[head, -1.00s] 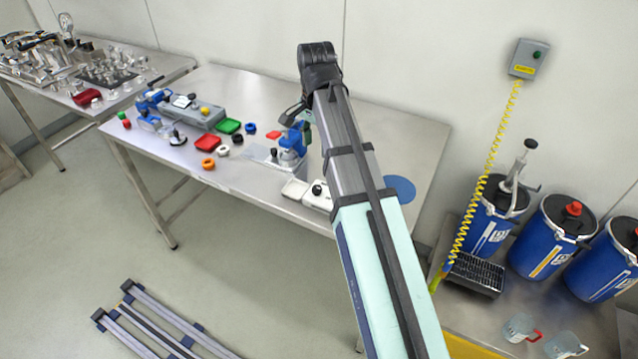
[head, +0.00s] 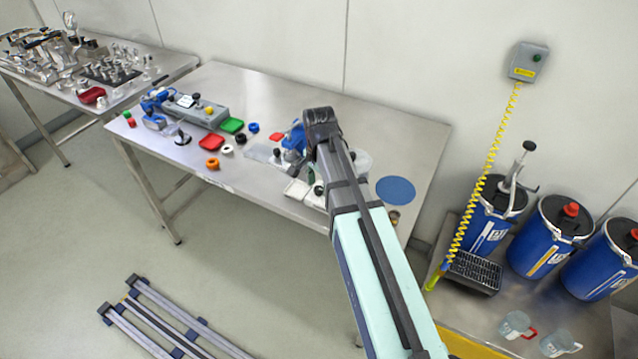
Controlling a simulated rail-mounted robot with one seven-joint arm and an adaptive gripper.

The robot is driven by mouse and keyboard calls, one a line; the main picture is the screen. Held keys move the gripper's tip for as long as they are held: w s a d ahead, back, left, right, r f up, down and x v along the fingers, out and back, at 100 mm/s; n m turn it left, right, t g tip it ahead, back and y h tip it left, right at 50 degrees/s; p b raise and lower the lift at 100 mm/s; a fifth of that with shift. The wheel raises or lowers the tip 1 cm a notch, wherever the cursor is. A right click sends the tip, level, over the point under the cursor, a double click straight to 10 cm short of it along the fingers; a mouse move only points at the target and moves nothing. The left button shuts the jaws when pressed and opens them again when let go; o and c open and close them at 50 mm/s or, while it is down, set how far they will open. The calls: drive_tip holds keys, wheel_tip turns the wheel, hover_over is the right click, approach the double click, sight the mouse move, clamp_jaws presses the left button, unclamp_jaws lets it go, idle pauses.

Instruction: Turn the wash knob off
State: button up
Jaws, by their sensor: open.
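I cannot tell for sure which part is the wash knob.
At right stand blue drums (head: 545,240), a black grate (head: 474,270) and a wall box (head: 527,62) with a yellow coiled hose.

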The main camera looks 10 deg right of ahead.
drive_tip(key=shift+f, duration=0.4)
clamp_jaws()
